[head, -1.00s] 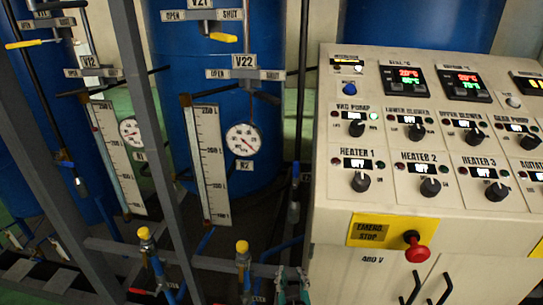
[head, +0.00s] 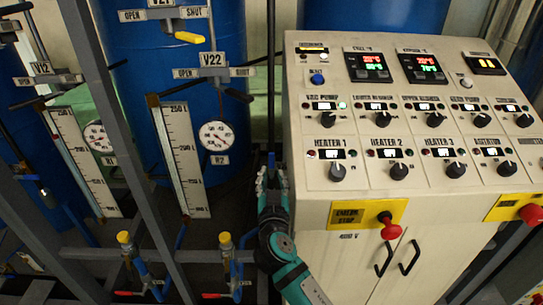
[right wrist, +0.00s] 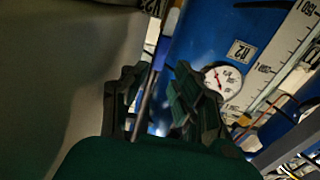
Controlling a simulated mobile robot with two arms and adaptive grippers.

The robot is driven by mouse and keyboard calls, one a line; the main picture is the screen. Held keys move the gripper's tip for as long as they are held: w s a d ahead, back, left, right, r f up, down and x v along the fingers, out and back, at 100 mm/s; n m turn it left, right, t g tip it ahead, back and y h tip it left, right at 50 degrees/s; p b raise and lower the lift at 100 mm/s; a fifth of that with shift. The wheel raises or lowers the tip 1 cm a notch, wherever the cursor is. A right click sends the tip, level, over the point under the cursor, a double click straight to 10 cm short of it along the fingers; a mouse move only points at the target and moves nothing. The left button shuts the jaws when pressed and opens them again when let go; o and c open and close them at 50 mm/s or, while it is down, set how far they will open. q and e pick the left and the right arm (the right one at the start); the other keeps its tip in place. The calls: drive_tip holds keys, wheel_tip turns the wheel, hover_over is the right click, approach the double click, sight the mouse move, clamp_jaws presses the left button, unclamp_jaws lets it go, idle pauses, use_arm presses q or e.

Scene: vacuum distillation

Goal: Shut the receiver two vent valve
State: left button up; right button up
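The V22 tag (head: 212,59) sits above a plate marked OPEN and SHUT on the second blue tank (head: 228,120). Its handle is dark and I cannot make out its position clearly. Below it are the round gauge (head: 217,135) and the R2 label (head: 219,160). My right gripper (head: 270,172) is below and right of V22, beside the cabinet's left side. In the right wrist view my right gripper (right wrist: 157,78) has its fingers apart, with a thin dark rod and blue tank showing behind the gap. My left gripper is not in view.
The control cabinet (head: 308,215) stands close on the right, with knobs and a red emergency stop (head: 391,228). Grey frame bars (head: 120,140) cross the left. Two yellow-capped valves (head: 225,238) are low in front.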

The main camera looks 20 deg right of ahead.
sight(272, 161)
drive_tip(key=p+x, duration=0.1)
drive_tip(key=x, duration=0.6)
clamp_jaws()
